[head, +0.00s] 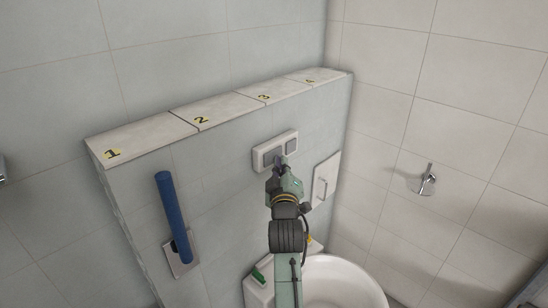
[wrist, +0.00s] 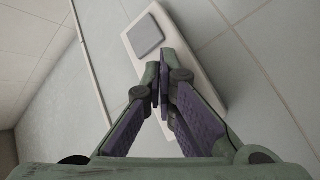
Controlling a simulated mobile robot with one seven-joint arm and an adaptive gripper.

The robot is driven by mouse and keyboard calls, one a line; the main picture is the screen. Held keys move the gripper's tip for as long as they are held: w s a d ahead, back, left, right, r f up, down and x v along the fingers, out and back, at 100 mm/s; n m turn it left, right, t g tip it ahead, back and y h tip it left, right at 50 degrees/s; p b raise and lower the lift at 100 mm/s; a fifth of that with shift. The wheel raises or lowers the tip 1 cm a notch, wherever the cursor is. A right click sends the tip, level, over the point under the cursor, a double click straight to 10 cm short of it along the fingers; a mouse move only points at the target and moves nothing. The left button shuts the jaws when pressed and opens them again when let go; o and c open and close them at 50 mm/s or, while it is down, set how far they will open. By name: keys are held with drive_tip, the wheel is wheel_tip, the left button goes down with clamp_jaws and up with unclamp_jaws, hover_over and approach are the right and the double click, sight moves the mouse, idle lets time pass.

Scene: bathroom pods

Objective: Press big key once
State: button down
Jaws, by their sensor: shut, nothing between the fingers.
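The flush plate (head: 262,157) is a pale rectangle with two grey keys, set in the front of the tiled ledge; it also shows tilted in the wrist view (wrist: 188,62). The smaller, squarish key (head: 292,147) is on its right and is fully seen in the wrist view (wrist: 146,36). The big key (head: 271,156) is on the left; in the wrist view the fingers hide most of it. My gripper (head: 281,160) is shut and empty, its tips in front of the plate near the big key. I cannot tell whether they touch it.
A blue grab bar (head: 173,215) stands out left of the plate. A white panel with a handle (head: 326,180) is to the right. The toilet bowl (head: 342,283) is below. A metal fitting (head: 428,180) sits on the right wall. The numbered ledge top (head: 230,108) is clear.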

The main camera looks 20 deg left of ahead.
drive_tip(key=shift+w+a, duration=0.1)
drive_tip(key=shift+a, duration=0.25)
drive_tip(key=shift+d, duration=0.15)
idle(0.4)
drive_tip(key=shift+s+d, duration=0.35)
drive_tip(key=shift+d, duration=0.35)
drive_tip(key=shift+s+d, duration=0.25)
drive_tip(key=shift+d, duration=0.55)
drive_tip(key=shift+s+d, duration=0.3)
drive_tip(key=shift+d, duration=0.45)
drive_tip(key=shift+s+d, duration=0.25)
drive_tip(key=shift+d, duration=0.55)
